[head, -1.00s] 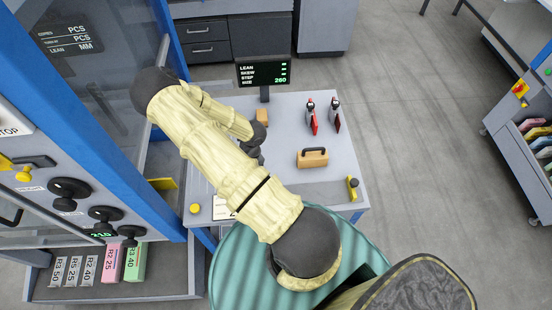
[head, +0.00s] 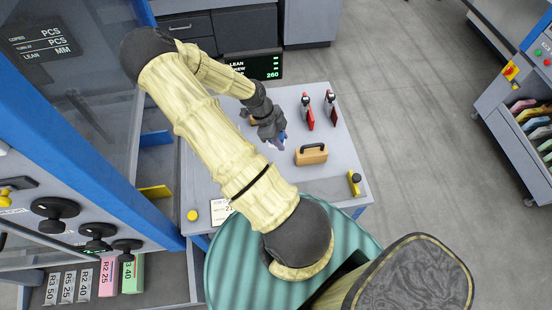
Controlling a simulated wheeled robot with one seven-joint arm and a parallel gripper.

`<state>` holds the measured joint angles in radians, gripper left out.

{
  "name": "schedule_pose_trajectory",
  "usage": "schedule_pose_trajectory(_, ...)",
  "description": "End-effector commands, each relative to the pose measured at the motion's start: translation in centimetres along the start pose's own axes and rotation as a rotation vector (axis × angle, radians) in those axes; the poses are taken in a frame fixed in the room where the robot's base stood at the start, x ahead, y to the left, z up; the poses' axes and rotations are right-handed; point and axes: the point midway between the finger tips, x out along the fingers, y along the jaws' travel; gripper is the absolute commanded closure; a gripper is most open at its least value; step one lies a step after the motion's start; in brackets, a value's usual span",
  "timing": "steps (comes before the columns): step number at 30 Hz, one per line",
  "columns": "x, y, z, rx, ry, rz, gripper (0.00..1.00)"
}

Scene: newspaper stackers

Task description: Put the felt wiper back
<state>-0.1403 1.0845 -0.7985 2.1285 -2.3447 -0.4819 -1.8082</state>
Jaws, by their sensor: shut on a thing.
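My gripper (head: 273,136) is over the grey table top (head: 207,180), left of a tan block with a black handle (head: 311,155). It is shut on a small bluish-grey thing (head: 279,143), which I take to be the felt wiper. The held thing is small and partly hidden by the jaws, so its shape is unclear. I cannot tell whether it touches the table.
Two red-and-black tools (head: 307,112) stand at the table's back right. A small display (head: 262,65) is behind my arm. A yellow-and-black item (head: 354,183) sits at the front right corner. A blue-framed machine (head: 110,120) bounds the left. The table's right side is partly clear.

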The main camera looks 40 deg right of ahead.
Motion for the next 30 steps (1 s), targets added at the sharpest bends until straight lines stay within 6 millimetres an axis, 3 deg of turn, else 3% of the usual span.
schedule_pose_trajectory(5, 1.4, 0.0, 0.5, 0.000, 0.002, 0.002, 0.89)
schedule_pose_trajectory(12, 5.2, 0.0, 2.2, 0.001, 0.001, 0.002, 0.89)
schedule_pose_trajectory(24, 5.9, 0.0, 2.6, 0.001, 0.000, 0.001, 0.89)
schedule_pose_trajectory(30, 8.2, 0.0, 3.5, 0.000, 0.002, 0.003, 0.89)
